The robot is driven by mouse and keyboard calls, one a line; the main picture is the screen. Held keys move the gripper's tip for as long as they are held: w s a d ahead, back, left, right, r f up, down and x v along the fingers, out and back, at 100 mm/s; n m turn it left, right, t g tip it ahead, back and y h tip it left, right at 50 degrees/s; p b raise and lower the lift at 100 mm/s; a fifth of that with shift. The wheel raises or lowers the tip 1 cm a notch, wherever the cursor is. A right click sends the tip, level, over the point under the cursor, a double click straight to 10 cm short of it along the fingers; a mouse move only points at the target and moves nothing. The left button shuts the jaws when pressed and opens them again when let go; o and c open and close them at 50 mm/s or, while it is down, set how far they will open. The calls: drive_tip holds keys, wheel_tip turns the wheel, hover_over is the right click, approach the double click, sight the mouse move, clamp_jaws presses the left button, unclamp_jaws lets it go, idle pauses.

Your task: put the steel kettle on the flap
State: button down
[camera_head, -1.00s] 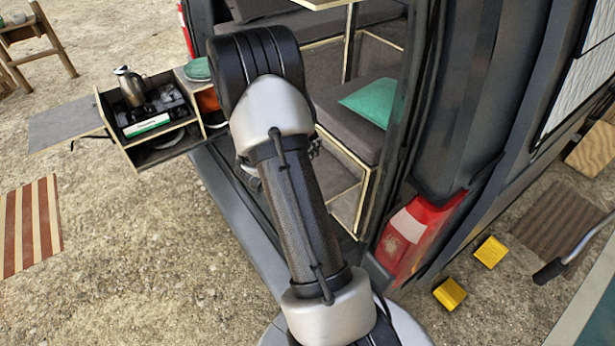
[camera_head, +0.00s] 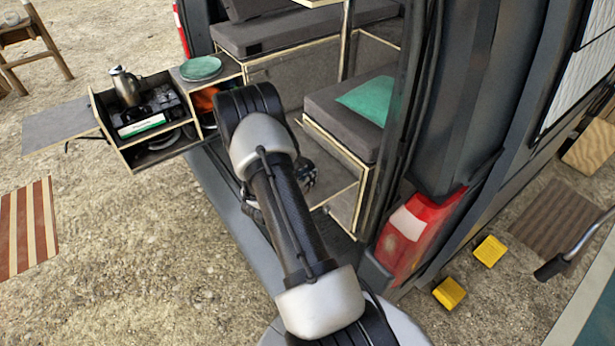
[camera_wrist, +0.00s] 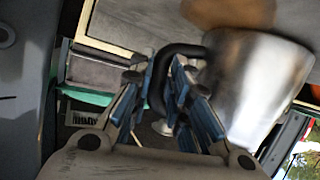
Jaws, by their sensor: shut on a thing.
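My gripper (camera_wrist: 165,82) is shut on the black looped handle of a steel kettle (camera_wrist: 258,85) in the wrist view. Its shiny body fills the right side, beside the fingers. In the head view my arm hides the held kettle and most of the gripper. The flap, a flat grey panel (camera_head: 58,123), sticks out from the left side of the pull-out kitchen box, with nothing on it. The held kettle is to the right of it, nearer the van's opening.
A tall steel pot (camera_head: 126,86) stands by the black stove (camera_head: 155,110) in the kitchen box (camera_head: 150,160). A green plate (camera_head: 201,68) lies on the neighbouring cabinet. The van's tail light (camera_head: 408,236) and rear pillar stand to the right.

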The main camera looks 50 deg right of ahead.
drive_tip(key=c, duration=1.5)
unclamp_jaws()
